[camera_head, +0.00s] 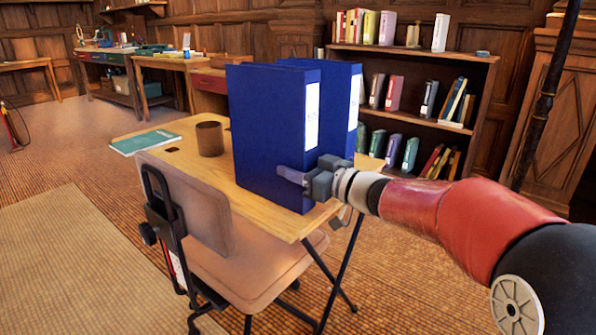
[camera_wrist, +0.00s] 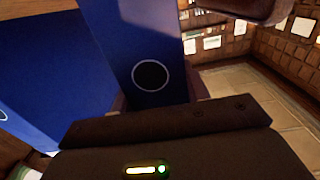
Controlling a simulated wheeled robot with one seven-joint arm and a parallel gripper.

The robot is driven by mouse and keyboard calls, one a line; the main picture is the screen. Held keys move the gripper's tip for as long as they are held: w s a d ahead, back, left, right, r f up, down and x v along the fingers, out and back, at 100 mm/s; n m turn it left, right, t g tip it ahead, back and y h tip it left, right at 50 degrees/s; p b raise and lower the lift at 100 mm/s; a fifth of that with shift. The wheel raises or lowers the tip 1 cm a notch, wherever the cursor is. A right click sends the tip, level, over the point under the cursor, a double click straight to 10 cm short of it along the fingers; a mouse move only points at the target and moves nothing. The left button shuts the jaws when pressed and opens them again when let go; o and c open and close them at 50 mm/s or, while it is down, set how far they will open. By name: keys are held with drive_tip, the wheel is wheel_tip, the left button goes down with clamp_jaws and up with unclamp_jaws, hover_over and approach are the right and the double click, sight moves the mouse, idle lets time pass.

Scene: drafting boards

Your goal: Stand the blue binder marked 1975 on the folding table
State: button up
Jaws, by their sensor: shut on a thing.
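Two blue binders stand upright on the folding table (camera_head: 255,205), side by side. The nearer blue binder (camera_head: 265,130) has a white spine label whose marking is too small to read. My gripper (camera_head: 307,180) is shut on its lower part at the spine side. Whether its base rests on the table or hangs just above is unclear. The other blue binder (camera_head: 354,95) is partly hidden behind it. In the wrist view, the held binder's spine (camera_wrist: 150,35) with a round finger hole rises before my gripper (camera_wrist: 165,120); the other binder (camera_wrist: 45,80) shows at left.
A brown cup (camera_head: 209,138) and a teal book (camera_head: 145,142) lie left of the binders on the table. A chair (camera_head: 225,245) stands at the table's near side. A bookshelf (camera_head: 425,118) and workbenches (camera_head: 165,62) stand behind.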

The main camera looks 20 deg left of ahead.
idle(0.3)
drive_tip(key=o, duration=1.4)
drive_tip(key=shift+f, duration=0.15)
drive_tip(key=shift+d+r, duration=0.15)
drive_tip(key=shift+r, duration=0.05)
drive_tip(key=v, duration=1.1)
drive_tip(key=shift+s+d, duration=0.2)
drive_tip(key=shift+d, duration=0.15)
